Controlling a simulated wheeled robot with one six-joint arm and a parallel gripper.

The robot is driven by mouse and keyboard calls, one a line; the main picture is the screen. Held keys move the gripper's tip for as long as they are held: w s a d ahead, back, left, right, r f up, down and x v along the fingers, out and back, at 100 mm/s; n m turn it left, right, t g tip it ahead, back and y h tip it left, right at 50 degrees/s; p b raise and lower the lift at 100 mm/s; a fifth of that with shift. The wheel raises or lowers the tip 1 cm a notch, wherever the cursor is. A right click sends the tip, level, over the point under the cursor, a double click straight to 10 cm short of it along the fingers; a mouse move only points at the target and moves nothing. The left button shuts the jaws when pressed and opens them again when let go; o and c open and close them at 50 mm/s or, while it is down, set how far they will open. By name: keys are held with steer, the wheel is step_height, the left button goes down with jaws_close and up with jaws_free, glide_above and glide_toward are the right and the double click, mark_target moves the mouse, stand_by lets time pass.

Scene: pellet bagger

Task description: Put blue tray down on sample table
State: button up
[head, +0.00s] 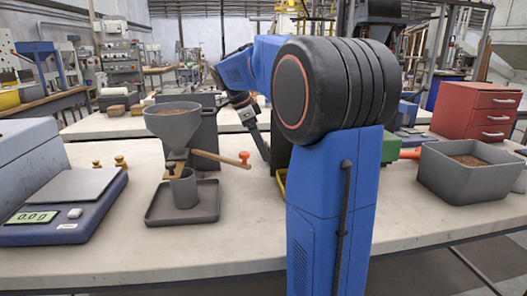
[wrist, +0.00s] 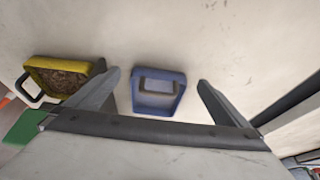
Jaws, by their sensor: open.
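In the head view my arm hides the blue tray and most of the area around the gripper.
A yellow tray (wrist: 48,66) with brown pellets lies close to the left finger, with a green object (wrist: 28,128) nearby. In the head view a funnel (head: 173,125) over a cup, a scale (head: 60,205), a grey bin (head: 435,180) and red drawers (head: 475,110) stand on the near bench.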

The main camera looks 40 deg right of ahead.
steer(key=v, duration=0.9)
steer(key=shift+r, duration=0.2)
